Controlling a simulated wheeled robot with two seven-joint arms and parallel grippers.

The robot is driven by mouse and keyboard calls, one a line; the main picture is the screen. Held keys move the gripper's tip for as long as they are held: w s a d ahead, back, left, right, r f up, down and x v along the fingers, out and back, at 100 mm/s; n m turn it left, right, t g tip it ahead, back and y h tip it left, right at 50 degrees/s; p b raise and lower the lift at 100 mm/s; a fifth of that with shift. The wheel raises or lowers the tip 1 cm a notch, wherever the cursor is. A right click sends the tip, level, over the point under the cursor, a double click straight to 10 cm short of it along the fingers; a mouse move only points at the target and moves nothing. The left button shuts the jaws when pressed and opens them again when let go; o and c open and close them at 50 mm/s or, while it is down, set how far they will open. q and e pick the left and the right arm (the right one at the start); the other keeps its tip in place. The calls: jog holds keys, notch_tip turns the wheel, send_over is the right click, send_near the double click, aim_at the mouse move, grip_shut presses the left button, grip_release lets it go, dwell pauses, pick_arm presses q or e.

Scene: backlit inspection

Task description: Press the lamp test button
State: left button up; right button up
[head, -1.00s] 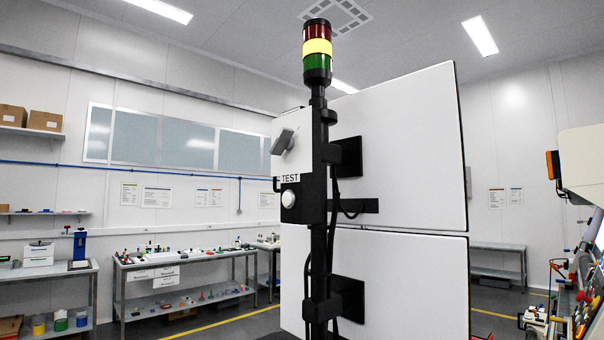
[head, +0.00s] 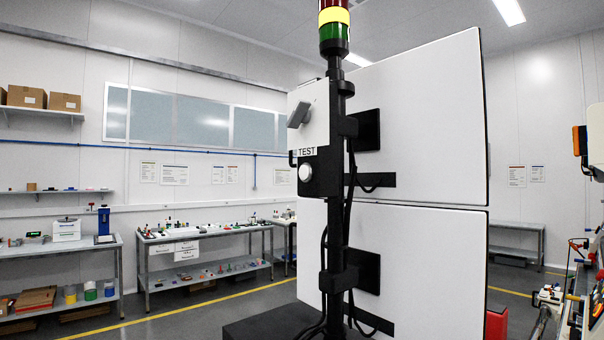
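The lamp test button is a round white button (head: 305,172) on a black box, just under a white label reading TEST (head: 307,152). The box is fixed to a black post (head: 337,220) in the middle of the head view. A stack light (head: 334,28) tops the post, with red, yellow and green segments; the yellow one looks bright, and the red one is cut by the top edge. A grey lever or knob (head: 299,115) sits on the white plate above the label. Neither of my grippers is in view.
Two large white panels (head: 420,120) stand behind the post. The post rises from a black base (head: 270,325). Workbenches with small items (head: 205,230) line the left wall, and an empty metal bench (head: 515,228) stands at the back right. Open floor lies at the left.

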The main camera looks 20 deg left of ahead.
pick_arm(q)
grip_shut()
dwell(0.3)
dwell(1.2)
